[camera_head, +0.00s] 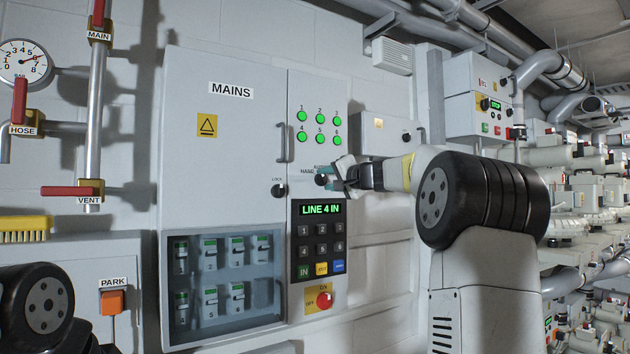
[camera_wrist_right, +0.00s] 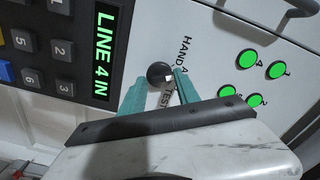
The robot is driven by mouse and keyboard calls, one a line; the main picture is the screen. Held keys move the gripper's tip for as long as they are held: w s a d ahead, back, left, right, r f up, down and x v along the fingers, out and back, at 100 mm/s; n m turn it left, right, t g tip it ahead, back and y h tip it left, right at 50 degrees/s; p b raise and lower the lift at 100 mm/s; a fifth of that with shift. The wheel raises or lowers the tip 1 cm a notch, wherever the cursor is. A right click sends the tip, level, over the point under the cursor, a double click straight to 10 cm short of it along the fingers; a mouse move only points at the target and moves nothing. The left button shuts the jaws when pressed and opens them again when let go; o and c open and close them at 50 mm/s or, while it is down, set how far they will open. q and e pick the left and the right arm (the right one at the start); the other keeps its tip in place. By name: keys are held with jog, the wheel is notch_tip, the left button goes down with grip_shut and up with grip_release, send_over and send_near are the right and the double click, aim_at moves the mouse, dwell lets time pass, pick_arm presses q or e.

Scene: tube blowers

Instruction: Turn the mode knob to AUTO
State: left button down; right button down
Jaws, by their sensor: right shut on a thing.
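The mode knob (camera_head: 320,180) is a small dark knob on the grey MAINS cabinet, right of the lock and above the keypad. My right gripper (camera_head: 335,174) reaches it from the right. In the right wrist view the round black knob (camera_wrist_right: 158,72) sits between the teal fingertips of the right gripper (camera_wrist_right: 160,85), which are shut on it. HAND and TEST labels show beside it; a pale mark on the knob faces the TEST side. I cannot read an AUTO label clearly; the gripper may cover part of the dial. My left gripper is out of view.
Below the knob are a LINE 4 IN display (camera_head: 320,210), a keypad (camera_head: 320,245) and a red button (camera_head: 324,300). Several green lamps (camera_head: 320,127) are lit above. A small grey box (camera_head: 385,128) stands out right of the cabinet, close above my right gripper.

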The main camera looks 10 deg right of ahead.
jog(key=m, duration=0.2)
jog(key=r+m, duration=0.1)
jog(key=m, duration=0.2)
jog(key=shift+s+a+r, duration=0.1)
jog(key=shift+s+a, duration=0.05)
jog(key=shift+m, duration=0.4)
jog(key=c, duration=1.1)
grip_release()
jog(key=shift+f, duration=0.35)
jog(key=v, duration=0.7)
jog(key=shift+s+d, duration=0.25)
jog(key=shift+s, duration=0.05)
